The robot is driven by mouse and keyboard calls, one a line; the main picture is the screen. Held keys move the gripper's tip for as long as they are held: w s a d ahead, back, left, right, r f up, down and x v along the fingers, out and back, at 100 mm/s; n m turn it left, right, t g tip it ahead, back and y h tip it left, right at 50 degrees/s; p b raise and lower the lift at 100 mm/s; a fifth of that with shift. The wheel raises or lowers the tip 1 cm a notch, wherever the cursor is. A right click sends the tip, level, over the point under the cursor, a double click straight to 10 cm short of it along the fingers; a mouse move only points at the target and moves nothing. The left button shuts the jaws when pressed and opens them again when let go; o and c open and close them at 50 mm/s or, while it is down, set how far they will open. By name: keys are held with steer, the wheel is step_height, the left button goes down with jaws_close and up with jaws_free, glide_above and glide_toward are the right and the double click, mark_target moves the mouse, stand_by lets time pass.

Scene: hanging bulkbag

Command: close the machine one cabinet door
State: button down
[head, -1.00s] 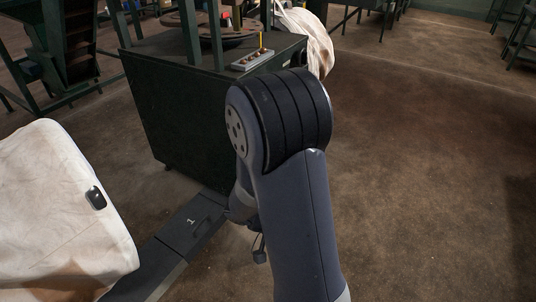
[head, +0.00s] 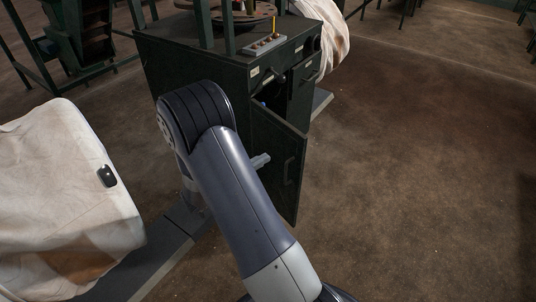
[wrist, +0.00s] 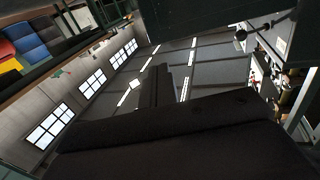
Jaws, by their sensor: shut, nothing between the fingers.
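The dark green machine cabinet (head: 190,68) stands at the upper middle of the head view. Its door (head: 272,150) is swung open toward me, with a dark bar handle (head: 289,170) on its face. Past the door's top edge, a dark opening (head: 270,98) shows with a small blue thing inside. My gripper (head: 262,160) shows as a small light grey tip beyond my forearm, shut and empty, in front of the door's left part. My forearm hides the door's lower left. Whether the tip touches the door, I cannot tell.
A drawer front (head: 268,73) sits above the opening, and a control box (head: 264,45) on top. A white bulk bag (head: 60,190) stands at left by a grey floor beam (head: 165,255). Brown floor at right is clear. The wrist view shows ceiling lights and windows (wrist: 92,84).

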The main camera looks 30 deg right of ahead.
mark_target(300, 139)
steer(key=d, duration=0.8)
steer(key=w+d+b, duration=0.1)
steer(key=d, duration=0.3)
steer(key=shift+d, duration=0.25)
steer(key=shift+w, duration=0.1)
